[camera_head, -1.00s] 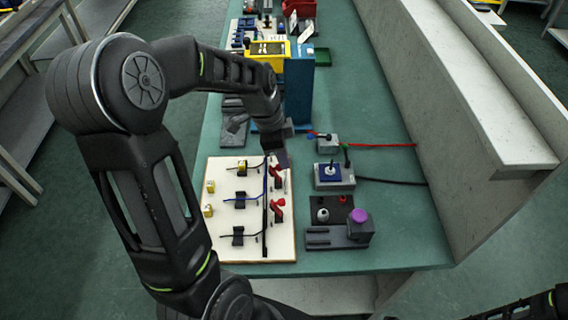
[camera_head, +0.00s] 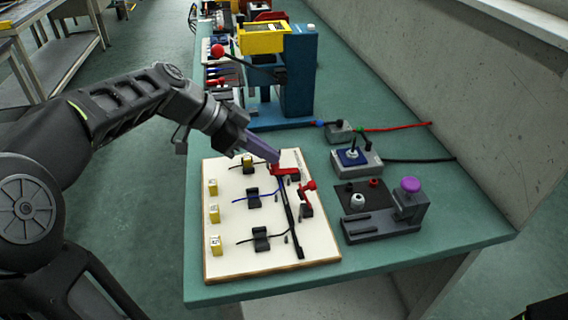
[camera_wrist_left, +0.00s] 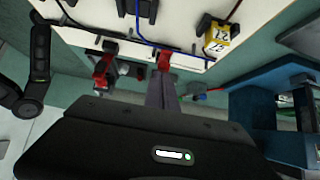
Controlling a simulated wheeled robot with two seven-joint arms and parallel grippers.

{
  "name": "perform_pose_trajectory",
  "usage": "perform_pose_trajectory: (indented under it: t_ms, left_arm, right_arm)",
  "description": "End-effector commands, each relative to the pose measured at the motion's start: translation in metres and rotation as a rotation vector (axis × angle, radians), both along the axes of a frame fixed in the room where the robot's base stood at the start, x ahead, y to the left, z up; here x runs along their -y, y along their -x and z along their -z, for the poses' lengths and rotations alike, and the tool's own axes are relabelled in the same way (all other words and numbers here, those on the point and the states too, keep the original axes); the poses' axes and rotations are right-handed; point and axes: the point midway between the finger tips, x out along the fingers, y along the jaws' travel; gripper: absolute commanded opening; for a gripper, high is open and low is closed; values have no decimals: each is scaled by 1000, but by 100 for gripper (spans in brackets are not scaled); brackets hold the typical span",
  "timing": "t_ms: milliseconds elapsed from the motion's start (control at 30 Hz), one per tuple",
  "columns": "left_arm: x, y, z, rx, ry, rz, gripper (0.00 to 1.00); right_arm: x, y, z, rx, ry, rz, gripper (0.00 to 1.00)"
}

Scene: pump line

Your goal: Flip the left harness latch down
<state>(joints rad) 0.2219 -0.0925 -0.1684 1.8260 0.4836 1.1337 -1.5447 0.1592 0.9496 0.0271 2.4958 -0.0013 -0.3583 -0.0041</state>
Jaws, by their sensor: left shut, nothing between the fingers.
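The harness board (camera_head: 222,262) is a pale panel with two red latches along its right side. The farther red latch (camera_head: 285,171) looks low and lies sideways. The nearer red latch (camera_head: 307,193) has its handle raised. I cannot tell from the labels which one is called left. My left gripper (camera_head: 273,157) is shut and empty, its fingertips at the farther latch, touching or almost touching it. In the left wrist view the fingers (camera_wrist_left: 162,82) point at this red latch (camera_wrist_left: 164,60), and the other latch (camera_wrist_left: 103,68) is to its left. My right gripper is out of view.
Black clips hold wires on the board, with yellow tags (camera_head: 214,214) at its left. A blue press (camera_head: 302,75) stands behind. Right of the board are a grey switch box (camera_head: 357,162) and a fixture with a purple knob (camera_head: 410,185). The green table's front edge is clear.

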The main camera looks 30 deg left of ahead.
Motion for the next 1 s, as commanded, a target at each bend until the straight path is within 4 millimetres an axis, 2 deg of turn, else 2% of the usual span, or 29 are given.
perform_pose_trajectory:
  t_ms: [33,100,600,1000]
  left_arm:
    - [-1,0,-5,-1,-4,0,0]
    - [-1,0,-5,-1,-4,0,0]
    - [10,-8,-1,-3,-5,1,0]
    - [12,-9,-1,-3,-5,-1,0]
  right_arm:
    - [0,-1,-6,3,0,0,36]
    - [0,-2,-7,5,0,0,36]
    - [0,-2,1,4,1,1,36]
    - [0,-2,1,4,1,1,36]
